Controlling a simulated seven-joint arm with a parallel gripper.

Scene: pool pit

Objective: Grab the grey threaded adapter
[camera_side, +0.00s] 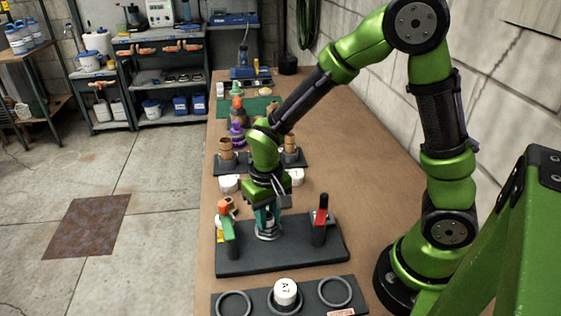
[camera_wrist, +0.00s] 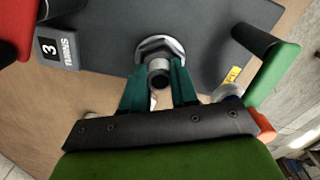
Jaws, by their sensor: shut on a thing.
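The grey threaded adapter (camera_wrist: 159,72) stands on a dark base board, its hex nut part and round open end showing in the wrist view. My gripper (camera_wrist: 158,88) has its two teal fingers closed around the adapter's sides. In the side view, my gripper (camera_side: 267,222) reaches down to the middle of the dark base board (camera_side: 290,259), and the adapter's metal foot (camera_side: 268,236) shows just below the fingers. The fingers hide much of the adapter in the side view.
A green-topped post (camera_side: 228,232) stands left of my gripper and a red-topped post (camera_side: 320,220) stands right. A front board carries several rings (camera_side: 335,291) and a white cap marked A7 (camera_side: 286,291). White pieces (camera_side: 229,184) and a rear board with wooden-coloured parts (camera_side: 226,149) lie behind.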

